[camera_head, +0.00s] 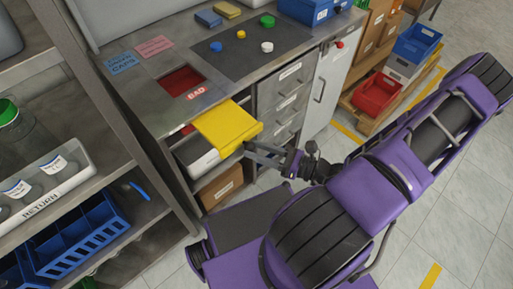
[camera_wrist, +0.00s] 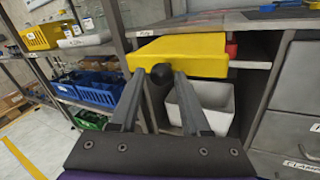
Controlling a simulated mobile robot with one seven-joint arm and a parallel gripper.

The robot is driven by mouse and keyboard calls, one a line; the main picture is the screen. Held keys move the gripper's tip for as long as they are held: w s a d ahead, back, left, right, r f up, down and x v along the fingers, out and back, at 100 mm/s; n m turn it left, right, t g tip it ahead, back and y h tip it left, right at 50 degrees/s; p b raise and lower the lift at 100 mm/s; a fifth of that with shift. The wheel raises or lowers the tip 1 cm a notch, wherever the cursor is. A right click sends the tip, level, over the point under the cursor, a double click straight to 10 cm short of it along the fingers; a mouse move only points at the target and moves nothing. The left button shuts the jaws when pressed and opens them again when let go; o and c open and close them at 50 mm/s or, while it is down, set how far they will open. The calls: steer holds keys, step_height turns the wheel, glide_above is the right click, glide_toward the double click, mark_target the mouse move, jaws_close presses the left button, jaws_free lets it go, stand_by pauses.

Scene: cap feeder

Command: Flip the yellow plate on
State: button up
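The yellow plate (camera_head: 227,125) sticks out from the front of the workbench, below the red BAD opening and above a pale bin (camera_head: 196,155). In the wrist view the yellow plate (camera_wrist: 185,55) is straight ahead, with a dark round knob (camera_wrist: 161,73) at its near edge. My gripper (camera_head: 252,150) is just in front of and below the plate's near edge. In the wrist view my gripper (camera_wrist: 160,77) has its fingers apart, with the knob between or just beyond the tips. I cannot tell whether they touch it. The knob is hidden in the head view.
The workbench top (camera_head: 150,95) carries a dark mat (camera_head: 250,50) with several coloured caps. Grey drawers (camera_head: 285,95) stand right of the plate. A shelf with blue bins (camera_head: 80,235) is at the left. A red crate (camera_head: 376,93) is at the back right. Floor is clear at the lower right.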

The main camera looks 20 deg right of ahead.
stand_by(0.3)
steer(key=v, duration=1.7)
steer(key=shift+s, duration=0.15)
steer(key=shift+d, duration=0.15)
